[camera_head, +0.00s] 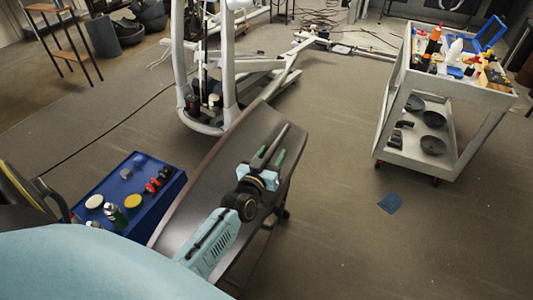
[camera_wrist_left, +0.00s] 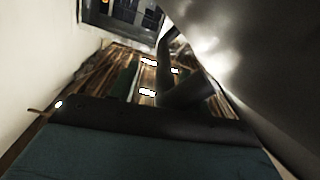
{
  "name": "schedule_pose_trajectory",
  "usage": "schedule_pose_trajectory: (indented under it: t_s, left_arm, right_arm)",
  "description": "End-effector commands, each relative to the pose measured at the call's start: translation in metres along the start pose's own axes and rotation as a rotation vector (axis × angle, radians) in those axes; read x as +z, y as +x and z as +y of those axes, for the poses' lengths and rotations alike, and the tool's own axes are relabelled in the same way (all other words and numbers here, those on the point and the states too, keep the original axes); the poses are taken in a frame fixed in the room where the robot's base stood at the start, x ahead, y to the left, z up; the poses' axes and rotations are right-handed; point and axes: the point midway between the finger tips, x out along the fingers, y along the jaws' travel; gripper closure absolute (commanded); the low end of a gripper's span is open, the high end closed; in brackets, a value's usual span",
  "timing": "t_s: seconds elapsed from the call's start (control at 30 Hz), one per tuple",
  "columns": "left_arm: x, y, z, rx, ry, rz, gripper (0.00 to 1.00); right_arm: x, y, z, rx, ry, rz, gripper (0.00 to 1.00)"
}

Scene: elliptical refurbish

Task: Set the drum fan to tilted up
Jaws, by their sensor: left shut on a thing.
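The drum fan (camera_head: 212,178) is a large, dark, curved metal drum in the middle of the head view. A wheeled foot shows at its right edge. My left gripper (camera_head: 271,152) lies over the upper right part of the drum. Its fingers are closed around a slim dark bar, apparently the fan's handle. The fan's front and the exact drum angle cannot be told from here. In the left wrist view a smooth grey curved surface (camera_wrist_left: 270,65), apparently the drum, fills the right side, with a dark tube beside it. My right gripper is not in view.
A blue tray (camera_head: 135,180) with jars and small parts is left of the fan. A grey exercise machine (camera_head: 228,75) stands behind it. A grey cart (camera_head: 460,105) with tools stands at right.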

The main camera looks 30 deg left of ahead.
Motion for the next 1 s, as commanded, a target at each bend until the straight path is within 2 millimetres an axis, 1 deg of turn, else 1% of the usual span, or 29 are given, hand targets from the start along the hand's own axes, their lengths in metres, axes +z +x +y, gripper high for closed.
schedule_pose_trajectory:
  t_s: [0.03, 0.07, 0.17, 0.4, 0.6, 0.7, 0.8, 1.0]
  left_arm:
    - [0.010, -0.007, 0.004, 0.005, -0.006, -0.023, 0.59]
    - [0.010, -0.010, 0.004, 0.005, -0.006, -0.023, 0.59]
    - [0.009, -0.024, 0.004, 0.005, -0.006, -0.023, 0.59]
    - [0.007, -0.076, 0.004, 0.005, -0.008, -0.019, 0.59]
    - [0.003, -0.112, 0.001, 0.002, -0.004, -0.009, 0.59]
    - [0.002, -0.124, 0.001, 0.002, -0.004, -0.005, 0.59]
    - [0.001, -0.131, 0.001, 0.001, -0.004, -0.002, 0.59]
    - [0.000, -0.134, 0.000, 0.001, -0.003, 0.001, 0.59]
  right_arm:
    - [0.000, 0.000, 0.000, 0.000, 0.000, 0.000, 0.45]
    - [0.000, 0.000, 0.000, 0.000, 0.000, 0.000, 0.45]
    - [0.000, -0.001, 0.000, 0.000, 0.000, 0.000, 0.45]
    - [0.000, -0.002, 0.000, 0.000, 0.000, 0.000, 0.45]
    - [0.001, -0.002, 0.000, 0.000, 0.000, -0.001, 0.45]
    - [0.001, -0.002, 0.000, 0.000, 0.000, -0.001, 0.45]
    - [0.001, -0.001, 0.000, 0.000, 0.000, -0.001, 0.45]
    - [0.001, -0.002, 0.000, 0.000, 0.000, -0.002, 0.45]
